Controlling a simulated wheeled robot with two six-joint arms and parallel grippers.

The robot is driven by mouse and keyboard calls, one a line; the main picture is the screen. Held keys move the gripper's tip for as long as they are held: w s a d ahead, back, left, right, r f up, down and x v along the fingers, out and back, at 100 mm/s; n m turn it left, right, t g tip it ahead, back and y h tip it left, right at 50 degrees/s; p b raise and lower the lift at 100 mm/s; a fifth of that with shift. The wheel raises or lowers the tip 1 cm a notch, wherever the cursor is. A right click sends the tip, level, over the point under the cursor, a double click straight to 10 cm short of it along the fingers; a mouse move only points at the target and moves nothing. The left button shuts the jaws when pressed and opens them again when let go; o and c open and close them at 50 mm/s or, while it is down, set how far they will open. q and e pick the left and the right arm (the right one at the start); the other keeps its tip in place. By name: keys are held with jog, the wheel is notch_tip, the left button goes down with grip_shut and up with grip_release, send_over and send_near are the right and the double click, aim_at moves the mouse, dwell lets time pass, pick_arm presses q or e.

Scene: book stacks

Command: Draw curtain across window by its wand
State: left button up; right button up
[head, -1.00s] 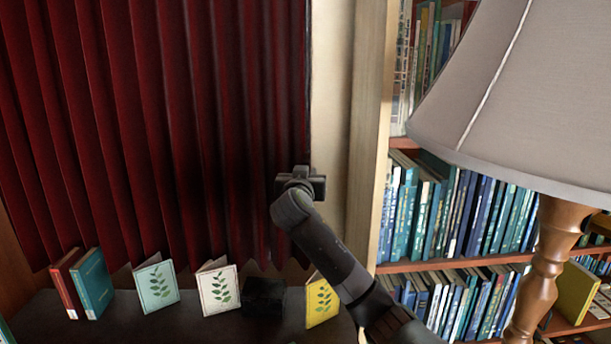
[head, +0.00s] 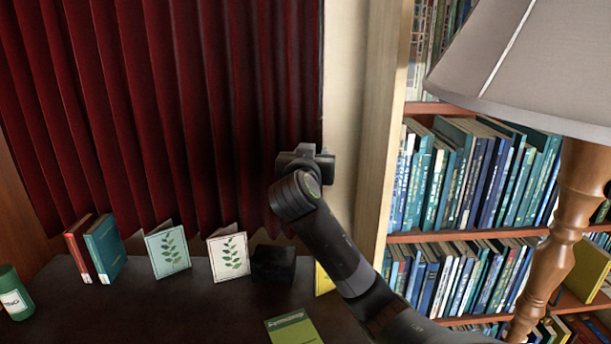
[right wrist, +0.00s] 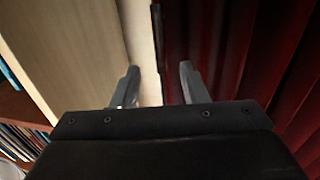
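The dark red pleated curtain (head: 170,110) fills the left half of the head view, its right edge meeting a cream strip of wall. It also shows on the right of the right wrist view (right wrist: 235,50). A thin dark upright strip, possibly the wand (right wrist: 157,40), runs along the curtain's edge and reaches down between my right fingers in the wrist view. My right gripper (head: 306,160) is at the curtain's right edge in the head view. In the wrist view its fingers (right wrist: 158,84) are apart, with no clear contact on the strip. My left gripper is out of view.
A dark shelf top (head: 190,310) below the curtain holds upright cards, books (head: 103,248), a black box (head: 273,265) and a green cup (head: 14,292). A filled bookcase (head: 460,180) and a lamp with a pale shade (head: 545,70) stand at the right.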

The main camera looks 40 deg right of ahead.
jog(key=b+v, duration=0.1)
jog(key=v, duration=0.7)
jog(key=shift+s+a+b, duration=0.2)
jog(key=shift+b, duration=0.1)
